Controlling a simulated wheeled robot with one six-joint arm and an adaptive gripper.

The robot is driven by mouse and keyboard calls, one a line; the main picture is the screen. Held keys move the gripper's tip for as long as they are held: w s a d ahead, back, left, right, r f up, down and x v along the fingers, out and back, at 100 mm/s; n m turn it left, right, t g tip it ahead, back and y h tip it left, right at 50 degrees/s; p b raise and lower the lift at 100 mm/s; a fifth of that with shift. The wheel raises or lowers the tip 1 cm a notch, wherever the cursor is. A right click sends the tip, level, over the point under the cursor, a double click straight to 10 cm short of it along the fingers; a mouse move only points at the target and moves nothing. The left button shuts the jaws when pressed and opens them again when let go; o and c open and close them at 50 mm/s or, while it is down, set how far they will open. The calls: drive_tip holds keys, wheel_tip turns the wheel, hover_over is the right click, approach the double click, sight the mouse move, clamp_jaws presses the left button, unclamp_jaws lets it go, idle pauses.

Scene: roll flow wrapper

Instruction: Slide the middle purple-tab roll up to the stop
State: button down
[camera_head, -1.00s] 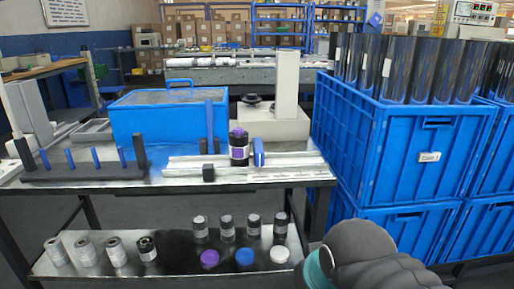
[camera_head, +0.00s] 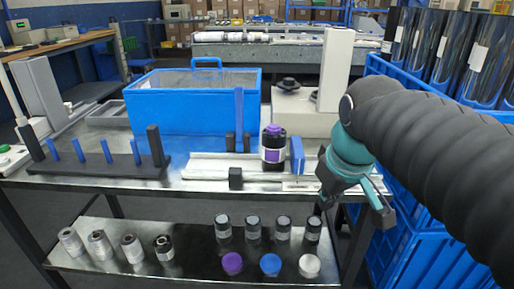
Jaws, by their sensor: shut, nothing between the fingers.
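A dark roll with a purple tab and purple label (camera_head: 273,149) stands upright on the pale rail (camera_head: 210,168) on the table. A blue upright plate (camera_head: 297,155) stands just to its right, very close to it; I cannot tell whether they touch. A small black block (camera_head: 235,178) sits at the rail's front, left of the roll. I cannot tell which part is the stop. My gripper (camera_head: 352,203) is at the table's right end, right of the roll and apart from it. It is shut and empty, and my arm hides part of the area behind it.
A blue bin (camera_head: 190,104) stands behind the rail, with a pale machine with a tall column (camera_head: 335,70) to its right. A black rack with blue pegs (camera_head: 98,168) is at left. Several rolls and a purple disc (camera_head: 232,263) are on the lower shelf. Blue crates (camera_head: 381,72) stand at right.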

sight(265, 150)
drive_tip(key=w+a+r+n+g, duration=0.2)
drive_tip(key=w+a+r+n, duration=0.2)
drive_tip(key=w+a+n, duration=0.45)
drive_tip(key=w+a+r+n+g, duration=0.2)
drive_tip(key=w+a+r+n, duration=0.3)
drive_tip(key=w+a, duration=0.55)
drive_tip(key=shift+n, duration=0.45)
drive_tip(key=f, duration=0.4)
drive_tip(key=d+f+b, duration=0.1)
drive_tip(key=f, duration=0.3)
drive_tip(key=w+d+f+b, duration=0.1)
drive_tip(key=f, duration=0.2)
drive_tip(key=shift+f, duration=0.4)
drive_tip(key=d, duration=0.2)
drive_tip(key=shift+w+d+r, duration=0.15)
drive_tip(key=shift+d+r, duration=0.15)
drive_tip(key=shift+w+d, duration=0.1)
drive_tip(key=shift+d, duration=0.5)
drive_tip(key=shift+w+d+r+p, duration=0.15)
drive_tip(key=shift+d+p, duration=0.25)
drive_tip(key=shift+d, duration=0.5)
drive_tip(key=shift+d+f, duration=0.2)
